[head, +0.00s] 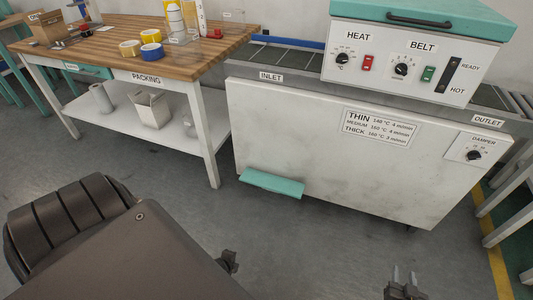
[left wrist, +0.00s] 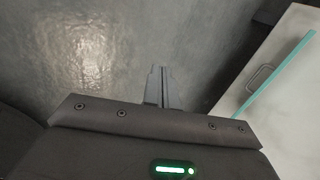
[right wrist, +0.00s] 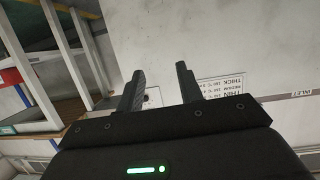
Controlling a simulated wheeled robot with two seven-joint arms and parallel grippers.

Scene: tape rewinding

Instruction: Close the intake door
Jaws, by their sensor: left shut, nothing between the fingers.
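A teal flap (head: 271,183), which looks like the intake door, sticks out low on the left of the white machine front (head: 330,150). In the left wrist view a teal strip (left wrist: 275,75) runs beside a white surface with a small grey handle (left wrist: 260,78). I cannot tell whether the strip is the same flap. My left gripper (head: 229,262) is in front of the flap, apart from it; its fingers are together and empty in the left wrist view (left wrist: 162,75). My right gripper (head: 404,280) is open and empty, with its fingers apart in the right wrist view (right wrist: 158,80).
The wooden packing table (head: 130,50) with tape rolls stands to the left of the machine. The machine's control box (head: 410,62) sits on top. Legs of a table or conveyor stand at the right. Grey floor between me and the machine is clear.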

